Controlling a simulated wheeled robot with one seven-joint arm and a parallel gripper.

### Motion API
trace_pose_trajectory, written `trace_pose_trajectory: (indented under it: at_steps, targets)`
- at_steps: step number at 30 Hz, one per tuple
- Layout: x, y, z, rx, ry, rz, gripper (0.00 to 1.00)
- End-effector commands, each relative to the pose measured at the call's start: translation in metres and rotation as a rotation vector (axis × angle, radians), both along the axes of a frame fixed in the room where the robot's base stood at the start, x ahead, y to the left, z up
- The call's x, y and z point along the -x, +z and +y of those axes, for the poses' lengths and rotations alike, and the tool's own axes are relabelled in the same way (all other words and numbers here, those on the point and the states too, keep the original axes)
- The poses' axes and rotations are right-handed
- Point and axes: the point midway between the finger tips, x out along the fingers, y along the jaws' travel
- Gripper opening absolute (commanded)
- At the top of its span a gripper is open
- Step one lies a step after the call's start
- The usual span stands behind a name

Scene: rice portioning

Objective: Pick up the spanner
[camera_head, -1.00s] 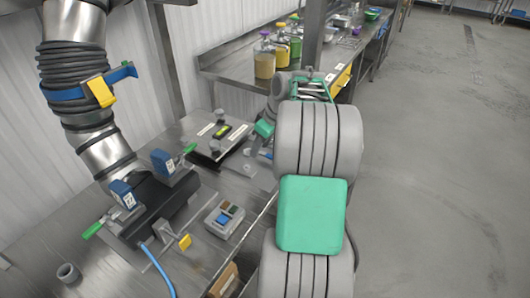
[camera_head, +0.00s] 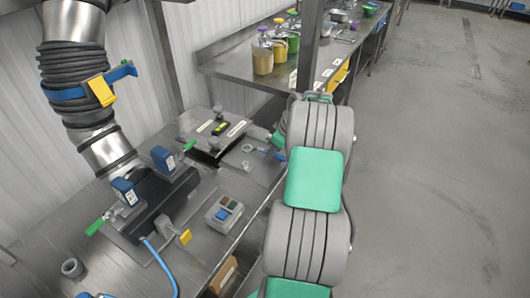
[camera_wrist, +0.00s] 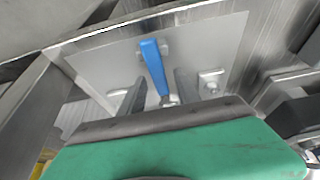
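The spanner (camera_wrist: 155,66) has a blue handle and lies on a pale metal plate (camera_wrist: 215,42) in the wrist view. Its handle points up and away, and its metal end (camera_wrist: 168,101) is partly hidden by the dark edge of my gripper's body. My gripper (camera_wrist: 158,88) is open, with one grey finger on each side of the spanner's lower part. I cannot tell whether either finger touches it. In the head view, a small blue part of the spanner (camera_head: 274,154) shows beside my arm, which hides most of my gripper.
A black machine with blue boxes and green levers (camera_head: 160,200) stands on the metal bench (camera_head: 110,212). A button box (camera_head: 224,212) sits right of it. Jars (camera_head: 263,56) stand on the far bench. The floor at right is clear.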

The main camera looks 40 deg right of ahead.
Motion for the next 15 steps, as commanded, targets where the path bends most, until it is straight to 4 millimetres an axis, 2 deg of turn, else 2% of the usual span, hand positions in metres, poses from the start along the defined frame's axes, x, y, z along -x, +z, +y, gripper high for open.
trace_pose_trajectory:
  at_steps: [2,13,15]
  targets:
    - [0.0001,0.0001,0.0001,0.000,0.000,0.000,0.31]
    - [0.0002,0.0004,0.0000,0.000,0.000,0.000,0.01]
    - [0.0001,0.0004,0.0000,0.000,0.000,0.000,0.00]
